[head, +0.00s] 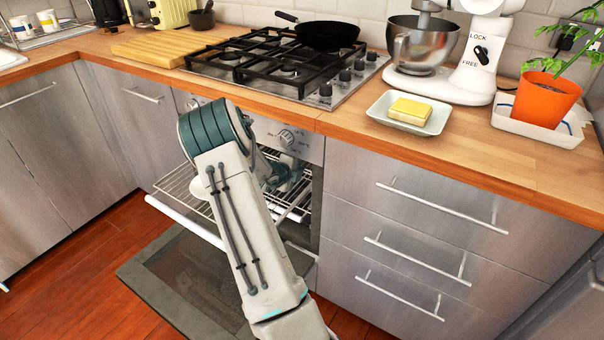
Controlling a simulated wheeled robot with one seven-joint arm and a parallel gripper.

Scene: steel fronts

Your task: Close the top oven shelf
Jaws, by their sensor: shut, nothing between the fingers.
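The oven (305,145) stands under the hob with its front open. The top oven shelf (178,188) is a wire rack that sticks out of the opening. Its left part shows, and a short piece shows right of my arm; my arm hides its middle. My gripper (288,178) is partly hidden behind my own arm, at the oven opening near the right side of the shelf. It is shut and holds nothing. I cannot tell whether it touches the shelf.
A dark glass panel, seemingly the lowered oven door (180,282), lies low in front of the oven. A pale bar (185,221) crosses below the shelf. Drawers with bar handles (440,207) stand right. The wooden counter (345,125) overhangs the oven. Floor at left is clear.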

